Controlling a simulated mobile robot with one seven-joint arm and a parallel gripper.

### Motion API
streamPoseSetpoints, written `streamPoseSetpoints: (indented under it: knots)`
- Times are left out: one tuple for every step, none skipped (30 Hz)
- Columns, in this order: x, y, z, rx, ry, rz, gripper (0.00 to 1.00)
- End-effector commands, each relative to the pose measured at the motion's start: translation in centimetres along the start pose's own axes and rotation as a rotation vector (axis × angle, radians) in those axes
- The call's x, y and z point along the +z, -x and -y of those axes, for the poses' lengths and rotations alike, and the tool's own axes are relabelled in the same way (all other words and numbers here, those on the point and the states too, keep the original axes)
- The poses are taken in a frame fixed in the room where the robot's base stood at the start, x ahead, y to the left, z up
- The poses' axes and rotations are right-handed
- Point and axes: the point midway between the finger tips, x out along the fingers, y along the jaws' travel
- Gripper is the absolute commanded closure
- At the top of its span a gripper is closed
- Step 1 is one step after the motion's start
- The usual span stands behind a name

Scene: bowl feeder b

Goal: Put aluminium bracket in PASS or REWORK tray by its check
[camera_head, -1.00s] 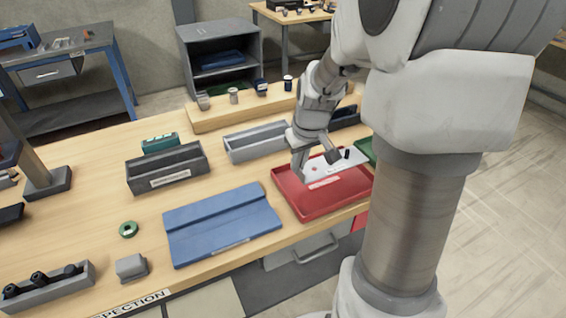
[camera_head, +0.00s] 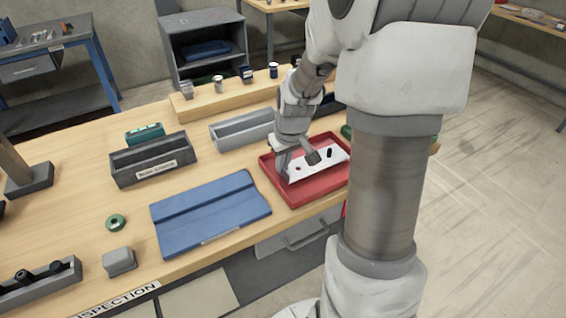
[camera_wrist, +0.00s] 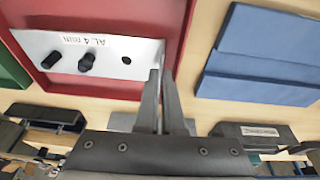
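The aluminium bracket (camera_head: 325,158) is a pale flat plate over the red tray (camera_head: 303,200), within its rim; I cannot tell whether it touches the tray floor. The wrist view shows the bracket (camera_wrist: 105,49) marked "AL 4 min", with two black knobs or bolts and one dark open hole. My gripper (camera_wrist: 161,78) has its fingers close together at the bracket's right end, seemingly pinching it. In the head view, my gripper (camera_head: 297,165) is at the bracket's left end. A green tray (camera_head: 346,131) is mostly hidden behind my arm; it shows in the wrist view (camera_wrist: 12,70).
A blue folded mat (camera_head: 210,215) lies left of the red tray. A dark grey labelled bin (camera_head: 152,162) and a lighter grey bin (camera_head: 242,130) stand behind. A green ring (camera_head: 116,222), a grey block (camera_head: 119,261) and a black-parts holder (camera_head: 40,283) are at left.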

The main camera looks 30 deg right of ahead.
Motion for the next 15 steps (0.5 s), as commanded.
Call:
streamPoseSetpoints:
  knots:
    - [0.02,-0.24,-0.01,0.001,0.001,-0.001,1.0]
    - [0.05,-0.33,-0.01,0.001,0.001,-0.001,1.0]
    - [0.08,-0.44,-0.01,0.001,0.001,-0.001,1.0]
    - [0.09,-0.47,-0.01,0.001,0.001,-0.002,1.0]
    - [0.08,-0.44,-0.01,0.001,0.001,-0.002,1.0]
    - [0.06,-0.38,-0.02,0.001,0.0,-0.002,1.0]
    - [0.13,-0.42,0.01,0.0,0.0,0.0,0.94]
    - [0.14,-0.42,0.01,0.0,0.0,0.001,0.88]
    - [0.14,-0.42,0.01,0.0,0.0,0.001,0.81]
    - [0.14,-0.42,0.01,0.0,0.0,0.001,0.76]
    - [0.14,-0.42,0.01,0.0,0.0,0.001,0.7]
    - [0.14,-0.42,0.01,0.0,0.0,0.001,0.66]
    - [0.14,-0.41,0.01,0.0,0.0,0.001,0.66]
    - [0.14,-0.41,0.01,0.0,0.0,0.001,0.66]
    - [0.14,-0.41,0.01,0.0,0.0,0.001,0.66]
